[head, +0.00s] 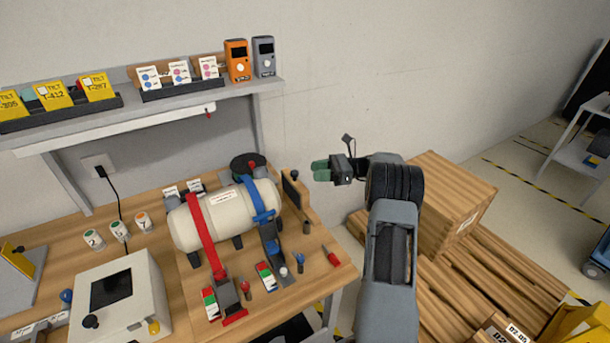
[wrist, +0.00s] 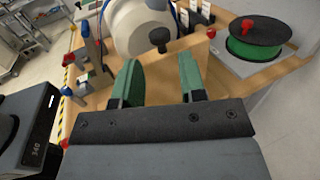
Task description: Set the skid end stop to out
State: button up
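The end stop seems to be the wooden upright with a black knob at the right end of the skid; the knob shows in the head view (head: 295,174) and in the wrist view (wrist: 159,36). A white tank (head: 185,226) lies on the skid beside it under red and blue straps. My gripper (head: 319,170) is right of the knob and apart from it in the head view. In the wrist view its green fingers (wrist: 160,80) are spread with nothing between them, and the knob shows beyond the gap. I cannot tell which position the stop is in.
A grey shelf (head: 220,90) overhangs the bench's rear. A wooden crate (head: 455,200) stands on the right. Small tools lie on the bench front.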

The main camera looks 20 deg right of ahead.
jog(key=b+v, duration=0.1)
jog(key=v, duration=0.7)
dwell(0.4)
jog(key=s+a+r+n+g+h, duration=0.25)
jog(key=s+a+n+h, duration=0.2)
jog(key=a, duration=0.45)
jog(key=s+a+r+n+g+h, duration=0.1)
jog(key=s+a+r+n+h, duration=0.3)
jog(key=a, duration=0.5)
jog(key=s+a+f+n+t+h, duration=0.1)
jog(key=s+f+n+t+h, duration=0.1)
jog(key=s+n+h, duration=0.2)
jog(key=s+a+f+n+t+h, duration=0.1)
jog(key=s+f+n+h, duration=0.1)
jog(key=s+n+h, duration=0.3)
jog(key=shift+s+a+f+n+t, duration=0.35)
jog(key=shift+s+n, duration=1.3)
jog(key=shift+s, duration=2.25)
jog(key=shift+r, duration=0.1)
